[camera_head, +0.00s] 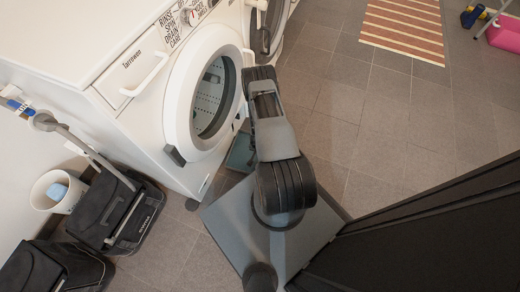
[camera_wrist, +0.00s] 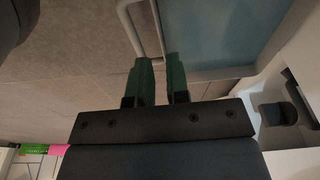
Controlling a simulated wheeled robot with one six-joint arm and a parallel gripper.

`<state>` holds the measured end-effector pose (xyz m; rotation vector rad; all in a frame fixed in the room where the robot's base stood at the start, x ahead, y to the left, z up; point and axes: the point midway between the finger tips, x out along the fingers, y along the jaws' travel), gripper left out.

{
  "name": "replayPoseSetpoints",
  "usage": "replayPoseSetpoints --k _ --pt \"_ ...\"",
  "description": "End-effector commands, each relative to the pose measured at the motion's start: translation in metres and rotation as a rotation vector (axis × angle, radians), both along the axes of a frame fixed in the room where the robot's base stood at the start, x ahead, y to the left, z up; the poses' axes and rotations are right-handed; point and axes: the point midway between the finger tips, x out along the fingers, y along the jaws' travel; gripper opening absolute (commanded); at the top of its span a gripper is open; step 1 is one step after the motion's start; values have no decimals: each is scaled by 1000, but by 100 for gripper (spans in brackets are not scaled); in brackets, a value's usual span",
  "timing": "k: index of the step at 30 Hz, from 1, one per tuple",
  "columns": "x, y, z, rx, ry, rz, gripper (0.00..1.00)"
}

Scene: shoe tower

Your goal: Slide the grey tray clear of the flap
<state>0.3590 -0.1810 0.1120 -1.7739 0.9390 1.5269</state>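The grey tray (camera_wrist: 215,35) fills the upper right of the wrist view, blue-grey with a pale rim. A pale looped handle (camera_wrist: 134,32) shows at its left side. My gripper (camera_wrist: 160,62) has two green fingers, apart, with an empty gap between the tips. The tips are close to the lower end of the handle; I cannot tell whether they touch it. In the head view, a small grey-green patch of the tray (camera_head: 240,152) shows on the floor by the washing machine, left of my arm. My arm hides the rest and the gripper there. I cannot make out the flap.
A black case (camera_head: 118,210) and a white bin (camera_head: 60,190) are at lower left. Tiled floor is clear towards the striped rug (camera_head: 405,25).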

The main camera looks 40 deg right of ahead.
Motion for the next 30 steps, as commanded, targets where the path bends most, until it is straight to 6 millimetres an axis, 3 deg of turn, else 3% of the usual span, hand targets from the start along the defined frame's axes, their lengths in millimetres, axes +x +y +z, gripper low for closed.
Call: replayPoseSetpoints --k 3,12,30 --pt "1 -2 -25 0 1 -2 16" --pt "5 -7 -59 0 0 -1 16" --pt "6 -9 -69 0 0 0 14"
